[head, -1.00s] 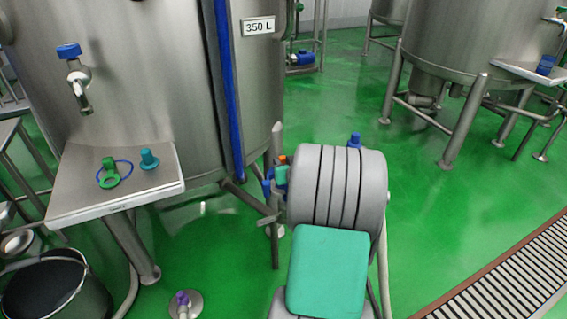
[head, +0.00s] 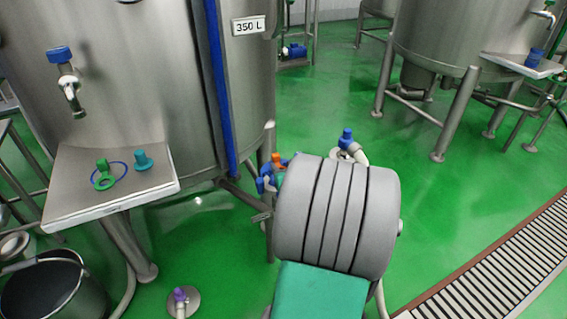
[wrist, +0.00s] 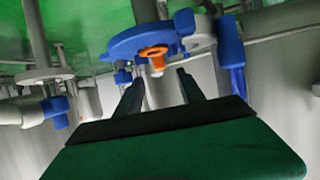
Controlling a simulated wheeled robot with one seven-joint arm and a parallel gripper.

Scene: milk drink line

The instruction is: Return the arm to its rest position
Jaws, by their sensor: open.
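My arm fills the lower middle of the head view, with its grey ribbed joint and green link in front of the tank (head: 130,90). My gripper is hidden behind the arm in the head view. In the wrist view my gripper (wrist: 158,82) shows two dark fingers standing apart, with nothing between them. Beyond the fingertips is a blue fitting (wrist: 140,40) with an orange part (wrist: 153,53). I cannot tell how far the fingertips are from it.
A steel shelf (head: 75,205) on the tank holds a green ring piece (head: 103,177) and a teal cap (head: 143,160). A black bucket (head: 50,290) stands at lower left. A floor drain grate (head: 490,260) runs at right.

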